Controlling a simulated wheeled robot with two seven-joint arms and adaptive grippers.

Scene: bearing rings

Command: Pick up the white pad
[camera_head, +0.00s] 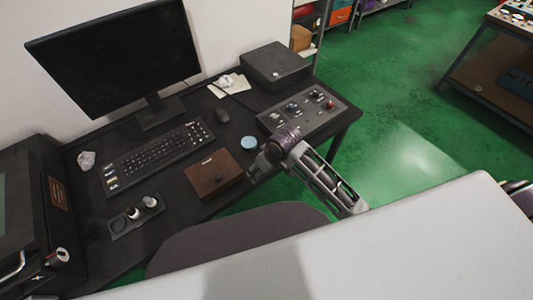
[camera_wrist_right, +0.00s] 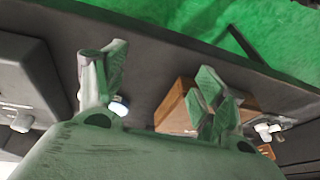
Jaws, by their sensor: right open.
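A small round pale blue-white disc (camera_head: 248,142) lies on the dark desk between the brown box and the control panel. A flat white paper-like pad (camera_head: 229,85) lies farther back with a crumpled white lump on it; I cannot tell which of the two is the white pad. My right gripper (camera_head: 259,167) is over the desk's front edge, near the disc and beside the brown box. In the right wrist view its fingers (camera_wrist_right: 158,88) are apart and empty, and the disc (camera_wrist_right: 119,107) shows beyond them, close to the left finger. My left gripper is not in view.
The control panel (camera_head: 303,113) with knobs is behind right. A chair back (camera_head: 235,233) is in front.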

